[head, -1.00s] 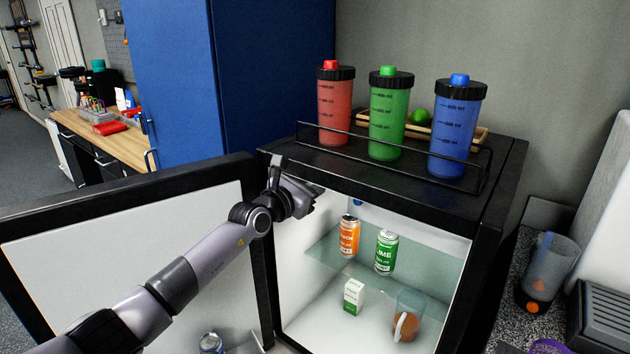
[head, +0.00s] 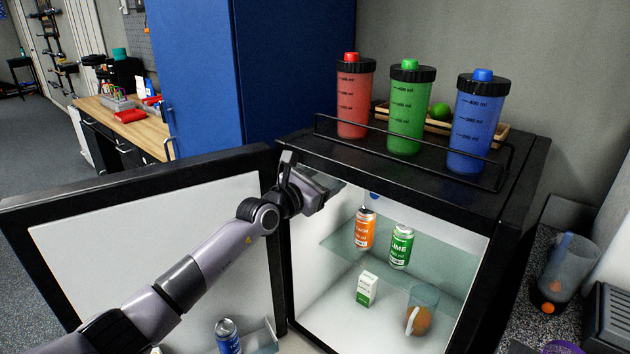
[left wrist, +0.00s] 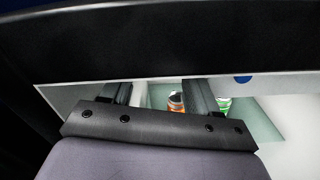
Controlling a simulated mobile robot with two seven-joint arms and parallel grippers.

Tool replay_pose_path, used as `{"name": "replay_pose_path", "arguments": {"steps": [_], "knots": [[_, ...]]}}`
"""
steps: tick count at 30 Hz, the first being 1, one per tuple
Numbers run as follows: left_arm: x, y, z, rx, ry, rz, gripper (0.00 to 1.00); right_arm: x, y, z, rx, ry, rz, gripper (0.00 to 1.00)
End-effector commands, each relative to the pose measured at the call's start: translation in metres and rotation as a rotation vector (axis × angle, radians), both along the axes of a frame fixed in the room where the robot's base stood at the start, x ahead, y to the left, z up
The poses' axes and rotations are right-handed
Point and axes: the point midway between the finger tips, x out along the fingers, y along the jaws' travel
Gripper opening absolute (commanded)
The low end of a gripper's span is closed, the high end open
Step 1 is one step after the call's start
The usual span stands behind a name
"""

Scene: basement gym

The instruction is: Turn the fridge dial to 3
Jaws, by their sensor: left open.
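The open black fridge (head: 522,190) has a lit white interior. A small blue round part, seemingly the dial (head: 373,195), sits just under the fridge's top front edge. Its markings and setting are too small to read. It also shows in the left wrist view (left wrist: 243,78), partly cut off by the dark top edge, right of the fingers. My left gripper (head: 335,187) is at the upper left of the fridge opening, left of the dial and apart from it. In the left wrist view its two fingers (left wrist: 158,88) are spread with nothing held between them. My right gripper is not in view.
The fridge door (head: 150,235) stands open to the left, behind my left arm. An orange can (head: 365,230) and a green can (head: 402,246) stand on the glass shelf (head: 450,266). A red bottle (head: 354,100), green bottle (head: 407,115) and blue bottle (head: 475,130) stand on top.

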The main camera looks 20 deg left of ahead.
Motion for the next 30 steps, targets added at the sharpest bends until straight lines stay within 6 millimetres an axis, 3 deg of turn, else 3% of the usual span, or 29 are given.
{"name": "replay_pose_path", "arguments": {"steps": [12, 26, 30], "knots": [[-0.041, 0.015, -0.001, 0.0, 0.001, 0.0, 0.6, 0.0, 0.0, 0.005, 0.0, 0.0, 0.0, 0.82], [-0.046, 0.017, 0.0, -0.001, 0.0, 0.0, 0.59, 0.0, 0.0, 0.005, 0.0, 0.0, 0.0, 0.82], [-0.051, 0.015, -0.003, -0.087, 0.015, -0.012, 0.59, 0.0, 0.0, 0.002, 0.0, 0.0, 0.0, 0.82]]}}
